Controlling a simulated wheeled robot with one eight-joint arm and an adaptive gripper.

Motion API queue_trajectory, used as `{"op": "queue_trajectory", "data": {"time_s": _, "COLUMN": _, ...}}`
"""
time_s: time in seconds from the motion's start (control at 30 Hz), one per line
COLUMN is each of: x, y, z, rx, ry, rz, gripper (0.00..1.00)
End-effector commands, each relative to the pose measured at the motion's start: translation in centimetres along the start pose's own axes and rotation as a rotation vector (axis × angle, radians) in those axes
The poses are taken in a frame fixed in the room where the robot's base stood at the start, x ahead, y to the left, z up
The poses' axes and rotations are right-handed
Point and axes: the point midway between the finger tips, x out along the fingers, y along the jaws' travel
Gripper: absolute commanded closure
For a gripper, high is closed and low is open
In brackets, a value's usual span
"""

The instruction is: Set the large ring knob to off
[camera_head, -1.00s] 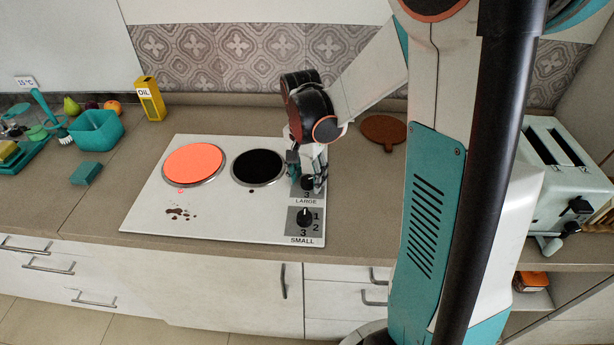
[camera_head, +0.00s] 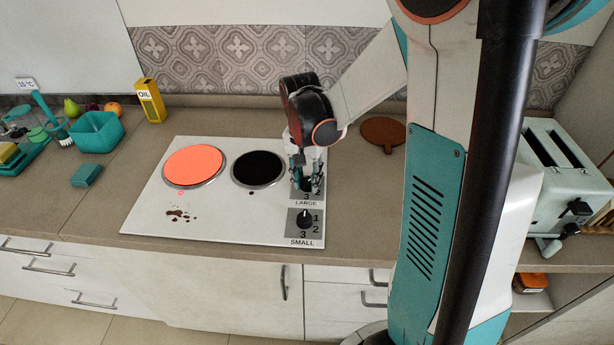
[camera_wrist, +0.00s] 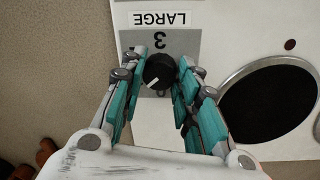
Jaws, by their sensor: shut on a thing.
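The large ring knob (camera_wrist: 159,72) is black and round with a white pointer mark, on a grey panel labelled LARGE on the white hob (camera_head: 190,228). My gripper (camera_wrist: 156,78) is shut on this knob from above, with a teal finger on either side of it. In the wrist view the white mark points toward the lower left. In the head view my gripper (camera_head: 308,187) covers most of the knob and its panel. The large ring (camera_head: 194,165) glows orange-red, and a small red light shows beside it.
The small knob (camera_head: 304,220) stands just in front on its own grey panel. The small ring (camera_head: 258,169) is dark. A dark spill marks the hob. A yellow oil box (camera_head: 151,100), teal bowl (camera_head: 97,131) and sponge (camera_head: 86,174) are left; a toaster (camera_head: 560,175) is right.

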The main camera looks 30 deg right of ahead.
Motion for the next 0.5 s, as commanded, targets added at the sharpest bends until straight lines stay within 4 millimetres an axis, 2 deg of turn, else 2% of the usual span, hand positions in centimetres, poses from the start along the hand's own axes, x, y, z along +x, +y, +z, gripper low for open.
{"op": "queue_trajectory", "data": {"time_s": 0.5, "x": -0.01, "y": 0.05, "z": 0.12, "rx": -0.478, "ry": 0.027, "rz": 0.0, "gripper": 0.94}}
